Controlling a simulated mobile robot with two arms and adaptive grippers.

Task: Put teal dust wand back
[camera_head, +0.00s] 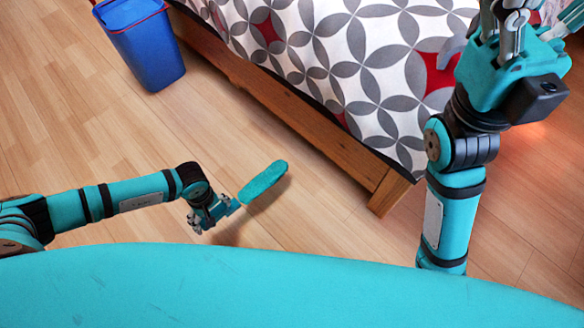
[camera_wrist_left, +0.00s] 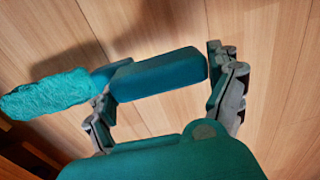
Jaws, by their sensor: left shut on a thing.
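The teal dust wand (camera_head: 263,182) has a fluffy oval head and a short, blocky handle. My left gripper (camera_head: 221,210) is shut on its handle, and the head sticks out up and to the right in the head view. In the left wrist view the wand (camera_wrist_left: 48,95) lies across the gripper (camera_wrist_left: 160,88), with its handle between the two fingers and its fluffy head out to the left. My right gripper (camera_head: 518,35) is raised at the top right, empty as far as it shows, with its fingertips cut off by the picture edge.
A blue bin (camera_head: 147,50) stands on the wooden floor (camera_head: 90,130) at the upper left. A bed with a wooden frame (camera_head: 300,121) and a patterned grey, white and red cover (camera_head: 335,50) fills the upper middle. The floor between the bin and my left arm is clear.

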